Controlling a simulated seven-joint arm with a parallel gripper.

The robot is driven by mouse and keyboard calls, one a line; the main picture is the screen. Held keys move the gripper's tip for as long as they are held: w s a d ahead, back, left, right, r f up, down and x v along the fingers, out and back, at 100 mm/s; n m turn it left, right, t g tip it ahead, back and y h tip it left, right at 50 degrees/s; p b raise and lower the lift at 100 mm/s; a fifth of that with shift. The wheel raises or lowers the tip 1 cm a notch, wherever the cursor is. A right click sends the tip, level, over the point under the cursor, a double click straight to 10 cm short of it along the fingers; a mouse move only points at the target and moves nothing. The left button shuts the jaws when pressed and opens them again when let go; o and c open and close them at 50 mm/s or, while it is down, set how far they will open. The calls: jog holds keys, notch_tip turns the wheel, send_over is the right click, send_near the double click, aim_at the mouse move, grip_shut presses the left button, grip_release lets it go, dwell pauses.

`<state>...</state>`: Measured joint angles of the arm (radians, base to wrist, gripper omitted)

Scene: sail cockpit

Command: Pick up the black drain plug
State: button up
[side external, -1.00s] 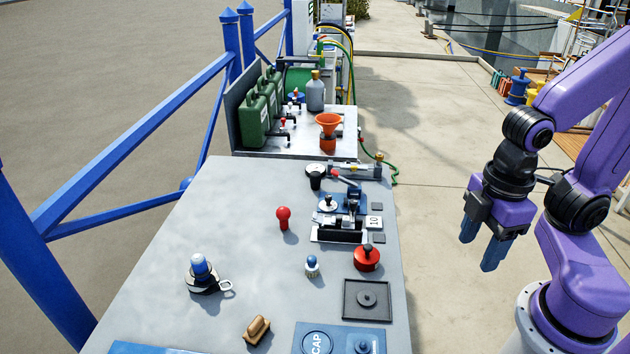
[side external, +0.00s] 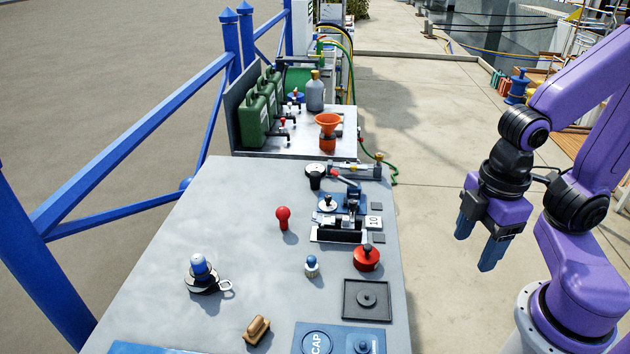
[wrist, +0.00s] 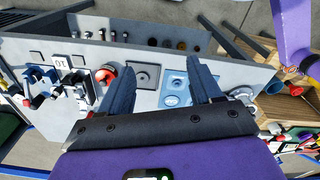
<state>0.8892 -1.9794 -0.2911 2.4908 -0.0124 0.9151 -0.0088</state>
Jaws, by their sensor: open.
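A dark round disc with a small raised knob (side external: 367,299), which looks like the black drain plug, sits in a square dark tray (side external: 349,314) near the bench's right edge. The disc also shows in the wrist view (wrist: 143,76), with the tray around it. My gripper (side external: 474,248) is open and empty, fingers pointing down. It hangs to the right of the bench, clear of the disc and touching nothing. In the wrist view the two blue fingers (wrist: 160,70) stand wide apart, and the disc appears between them, farther off.
A red lidded pot (side external: 366,259) stands just behind the tray. A blue panel marked CAP (side external: 340,340) lies in front. A blue-topped bottle (side external: 312,266), red knob (side external: 283,217) and brown brush (side external: 257,330) stand on the grey bench (side external: 225,250).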

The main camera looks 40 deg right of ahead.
jog(key=w+a+n+t+h, duration=0.2)
jog(key=w+a, duration=0.1)
jog(key=w, duration=1)
jog(key=n+t+h, duration=0.4)
jog(key=n+h, duration=0.4)
jog(key=n, duration=0.2)
send_over(314, 175)
notch_tip(314, 175, down, 10)
jog(key=shift+f, duration=0.1)
notch_tip(314, 175, down, 4)
notch_tip(314, 175, down, 3)
jog(key=shift+r, duration=0.15)
jog(key=shift+x, duration=1.15)
jog(key=shift+w+d, duration=0.2)
jog(key=shift+d, duration=0.15)
